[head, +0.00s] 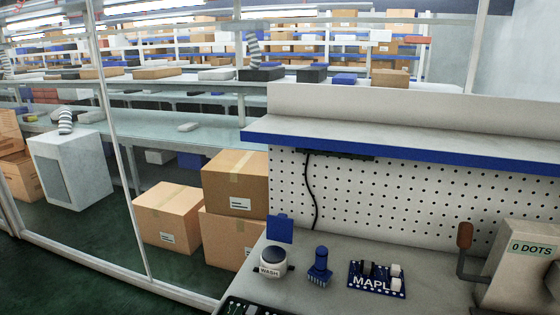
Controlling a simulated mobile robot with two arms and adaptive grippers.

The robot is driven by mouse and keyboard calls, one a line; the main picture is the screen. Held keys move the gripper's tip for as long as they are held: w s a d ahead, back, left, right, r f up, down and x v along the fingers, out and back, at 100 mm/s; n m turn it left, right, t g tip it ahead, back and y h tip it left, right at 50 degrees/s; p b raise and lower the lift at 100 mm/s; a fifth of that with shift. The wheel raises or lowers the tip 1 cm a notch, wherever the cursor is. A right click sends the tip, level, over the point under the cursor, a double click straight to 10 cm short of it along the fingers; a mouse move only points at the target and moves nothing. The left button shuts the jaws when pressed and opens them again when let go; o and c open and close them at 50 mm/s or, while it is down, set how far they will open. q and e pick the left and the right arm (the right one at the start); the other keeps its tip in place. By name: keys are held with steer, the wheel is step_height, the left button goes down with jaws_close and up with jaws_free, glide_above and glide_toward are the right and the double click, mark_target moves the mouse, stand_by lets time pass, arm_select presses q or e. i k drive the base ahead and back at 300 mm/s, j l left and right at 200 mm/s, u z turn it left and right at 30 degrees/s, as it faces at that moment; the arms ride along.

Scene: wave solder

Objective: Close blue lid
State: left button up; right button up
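The blue lid (280,231) is a flat square flap that stands upright, open, at the back of a small round white pot (273,264) labelled WASH. The pot has a dark round top opening and stands near the left end of the grey bench (335,302). Neither of my grippers shows in the head view.
Right of the pot stand a blue knobbed part (319,266) and a blue MAPL board (376,280) with white and black blocks. Farther right is a grey "0 DOTS" box (523,262) with a brown-handled lever (465,237). A perforated panel (390,190) rises behind.

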mark_target(279, 228)
steer(key=j+z, duration=0.1)
steer(key=z, duration=0.2)
steer(key=i+j+z, duration=0.1)
steer(key=z, duration=0.2)
steer(key=i+j+z, duration=0.1)
steer(key=j+z, duration=0.25)
steer(key=j, duration=0.7)
steer(key=j+z, duration=0.35)
steer(key=j, duration=0.7)
